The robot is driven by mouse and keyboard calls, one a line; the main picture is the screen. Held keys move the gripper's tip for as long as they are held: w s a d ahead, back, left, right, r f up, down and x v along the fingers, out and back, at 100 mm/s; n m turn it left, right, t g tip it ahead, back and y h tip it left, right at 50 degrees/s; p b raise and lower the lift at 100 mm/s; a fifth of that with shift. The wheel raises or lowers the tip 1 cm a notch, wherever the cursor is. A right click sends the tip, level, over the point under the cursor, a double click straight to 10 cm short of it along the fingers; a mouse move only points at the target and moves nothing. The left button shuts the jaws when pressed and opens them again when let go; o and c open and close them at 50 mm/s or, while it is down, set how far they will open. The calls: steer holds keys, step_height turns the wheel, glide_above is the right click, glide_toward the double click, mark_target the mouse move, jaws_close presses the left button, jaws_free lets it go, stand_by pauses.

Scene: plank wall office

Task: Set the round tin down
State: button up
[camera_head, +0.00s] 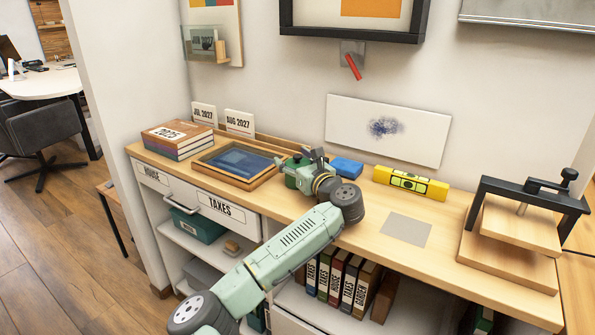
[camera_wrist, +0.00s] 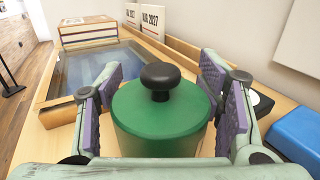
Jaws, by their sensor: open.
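The round tin (camera_wrist: 165,118) is green with a black knob on its lid. In the wrist view it is upright between the two purple-padded fingers of my gripper (camera_wrist: 162,84), with a gap visible on the left side; the right side is closer. In the head view the tin (camera_head: 291,179) shows partly behind my gripper (camera_head: 306,166), at the right end of the blue-bottomed tray (camera_head: 268,181). It appears to stand on the wooden desktop (camera_head: 335,232), though its base is hidden. My gripper is open around it.
A blue block (camera_head: 346,167) lies just right of the gripper, and a yellow level (camera_head: 410,183) is farther right. A grey square (camera_head: 406,229) and a wooden press (camera_head: 520,228) are on the right.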

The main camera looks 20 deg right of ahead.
steer(key=shift+w+a, duration=0.15)
steer(key=shift+w, duration=0.5)
steer(key=shift+c, duration=0.3)
jaws_close()
stand_by(0.3)
